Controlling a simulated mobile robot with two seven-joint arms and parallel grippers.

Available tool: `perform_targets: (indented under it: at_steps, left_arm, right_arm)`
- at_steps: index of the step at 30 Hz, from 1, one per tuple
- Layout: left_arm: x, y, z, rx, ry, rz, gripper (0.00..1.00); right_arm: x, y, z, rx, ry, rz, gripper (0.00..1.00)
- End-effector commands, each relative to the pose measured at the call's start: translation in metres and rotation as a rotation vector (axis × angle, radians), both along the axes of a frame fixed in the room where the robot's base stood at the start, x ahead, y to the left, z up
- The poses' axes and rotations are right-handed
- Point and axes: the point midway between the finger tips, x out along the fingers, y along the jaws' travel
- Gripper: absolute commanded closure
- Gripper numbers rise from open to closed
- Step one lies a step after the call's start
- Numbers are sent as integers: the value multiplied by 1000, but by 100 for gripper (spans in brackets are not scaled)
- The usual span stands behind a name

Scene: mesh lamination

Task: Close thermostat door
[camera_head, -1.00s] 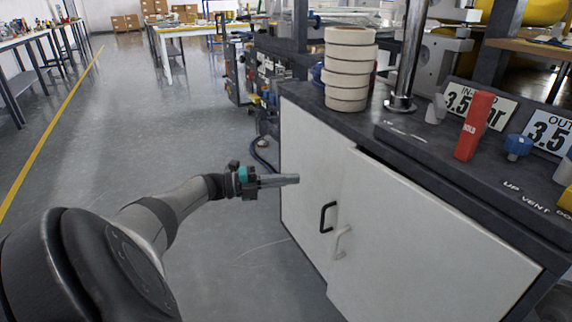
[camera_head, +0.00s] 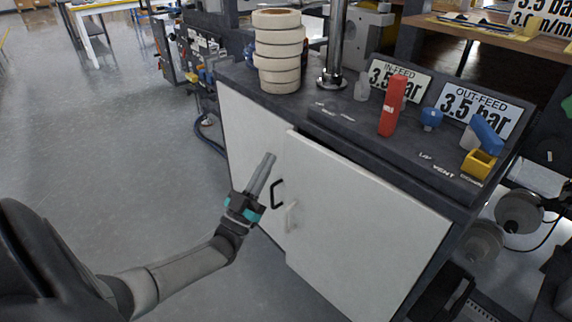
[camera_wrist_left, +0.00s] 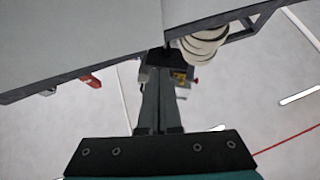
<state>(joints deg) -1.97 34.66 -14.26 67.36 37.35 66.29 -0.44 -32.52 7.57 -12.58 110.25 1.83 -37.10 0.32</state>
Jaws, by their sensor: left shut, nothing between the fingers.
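The cabinet has two white door panels below its dark top. The right door (camera_head: 360,230), with a pale handle (camera_head: 292,216), stands slightly ajar, with a dark gap along its top edge. The left panel (camera_head: 250,130) carries a black handle (camera_head: 277,194) and looks flush. My left gripper (camera_head: 270,157) is shut and empty, in front of the left panel and just above the black handle. Whether it touches the panel is unclear. In the left wrist view, my left gripper (camera_wrist_left: 158,62) points along pale panels (camera_wrist_left: 75,35). My right gripper is out of view.
On the cabinet top are a stack of beige rolls (camera_head: 278,60), a metal post (camera_head: 335,45), a red lever (camera_head: 392,105), a blue knob (camera_head: 431,118) and a yellow part (camera_head: 480,163). Open grey floor (camera_head: 120,150) lies to the left.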

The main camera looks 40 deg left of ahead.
Motion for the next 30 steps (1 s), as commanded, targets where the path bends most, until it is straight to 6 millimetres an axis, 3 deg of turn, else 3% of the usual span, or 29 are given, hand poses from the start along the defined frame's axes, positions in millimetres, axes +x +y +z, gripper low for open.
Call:
perform_targets:
  at_steps: [4, 9, 15, 23, 30]
  left_arm:
    - [-18, -16, -3, -466, 9, -32, 100]
    - [-41, -35, -22, -987, 13, -48, 100]
    - [-62, -62, -44, -1433, 2, -51, 100]
    - [-66, -71, -55, -1595, -9, -49, 100]
    - [-38, -51, -56, -1589, -11, -50, 100]
  right_arm:
    - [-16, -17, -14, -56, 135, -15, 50]
    - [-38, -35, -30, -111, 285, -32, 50]
    - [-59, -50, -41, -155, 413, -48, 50]
    - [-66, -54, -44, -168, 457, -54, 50]
    - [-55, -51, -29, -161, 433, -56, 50]
